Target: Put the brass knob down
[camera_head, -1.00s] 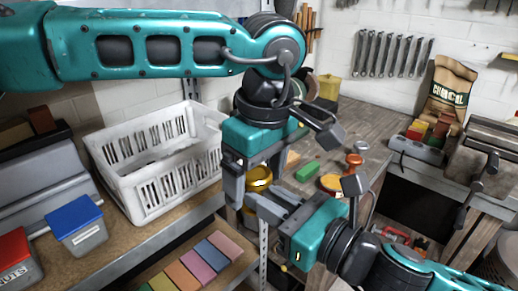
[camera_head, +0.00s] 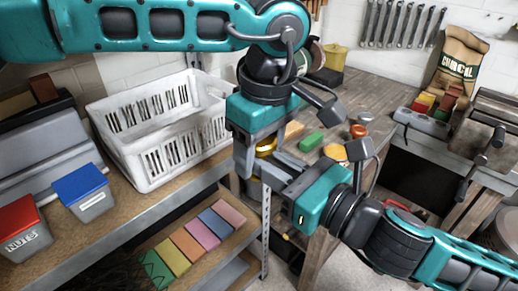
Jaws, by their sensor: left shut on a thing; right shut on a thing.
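The brass knob (camera_head: 266,146) is a small golden-yellow thing in the middle of the head view, mostly hidden by gripper fingers. My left gripper (camera_head: 256,158) reaches down from above with its fingers about the knob, shut on it. My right gripper (camera_head: 274,168) comes in from the lower right, with its fingers pointing left at the same spot. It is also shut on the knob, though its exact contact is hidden. The knob is held in the air in front of the wooden workbench (camera_head: 355,95).
A white slotted basket (camera_head: 150,180) stands on the left shelf, near a blue-lidded box (camera_head: 80,192) and a red-lidded box (camera_head: 20,228). Coloured blocks (camera_head: 190,245) lie in a row lower down. The workbench carries a green block (camera_head: 311,141) and an orange-red item (camera_head: 358,131).

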